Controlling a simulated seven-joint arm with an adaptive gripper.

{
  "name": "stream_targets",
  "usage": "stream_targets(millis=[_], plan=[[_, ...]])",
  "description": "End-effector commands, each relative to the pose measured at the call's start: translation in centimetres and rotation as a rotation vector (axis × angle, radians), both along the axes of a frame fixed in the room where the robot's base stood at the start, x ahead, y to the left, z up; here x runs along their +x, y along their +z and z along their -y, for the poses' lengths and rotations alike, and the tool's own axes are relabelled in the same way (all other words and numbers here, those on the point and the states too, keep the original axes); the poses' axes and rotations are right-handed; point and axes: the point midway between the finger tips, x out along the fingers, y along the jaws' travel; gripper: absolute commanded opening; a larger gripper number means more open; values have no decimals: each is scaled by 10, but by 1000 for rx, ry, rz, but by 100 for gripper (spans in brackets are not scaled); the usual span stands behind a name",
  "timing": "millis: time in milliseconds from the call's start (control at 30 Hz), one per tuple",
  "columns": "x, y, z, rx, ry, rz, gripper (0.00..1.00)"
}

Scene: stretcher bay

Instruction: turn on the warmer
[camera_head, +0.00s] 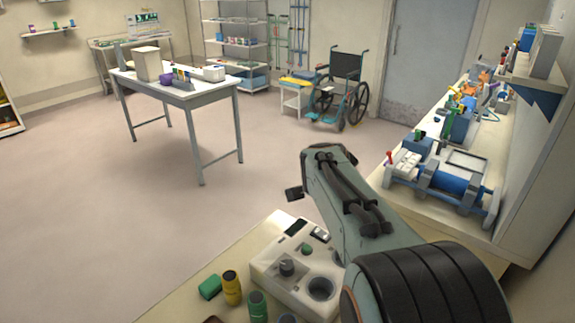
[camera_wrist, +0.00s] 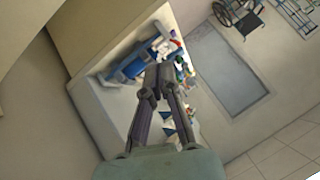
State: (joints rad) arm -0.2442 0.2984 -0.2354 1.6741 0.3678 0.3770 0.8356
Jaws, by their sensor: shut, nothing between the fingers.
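A beige box-shaped unit (camera_head: 272,270), which looks like the warmer, sits on the near table in the head view. On its top are a grey knob (camera_head: 287,267), a small green button (camera_head: 306,249), a dark panel (camera_head: 297,227) and a round dark well (camera_head: 321,288). My arm passes over its right side and hides part of it. My gripper (camera_wrist: 158,82) shows in the wrist view with its fingertips together and nothing between them. It is apart from the unit, which is not visible in the wrist view. I cannot tell the knob's setting.
A green block (camera_head: 210,287), a yellow bottle (camera_head: 232,288) and a green bottle (camera_head: 257,306) stand left of the unit. A side counter (camera_head: 425,222) holds a blue-and-grey device (camera_head: 445,182). A white table (camera_head: 207,93) and a wheelchair (camera_head: 342,92) stand beyond open floor.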

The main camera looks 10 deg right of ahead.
Motion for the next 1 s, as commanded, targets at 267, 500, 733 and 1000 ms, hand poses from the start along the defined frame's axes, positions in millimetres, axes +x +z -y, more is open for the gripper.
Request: stream_targets(millis=[267, 500, 733, 1000], plan=[[50, -95, -42, -148, 57, -121, 0], [47, -135, -64, -183, 106, -194, 0], [47, -134, -66, -181, 108, -194, 0], [56, -145, -58, -182, 105, -195, 0]])
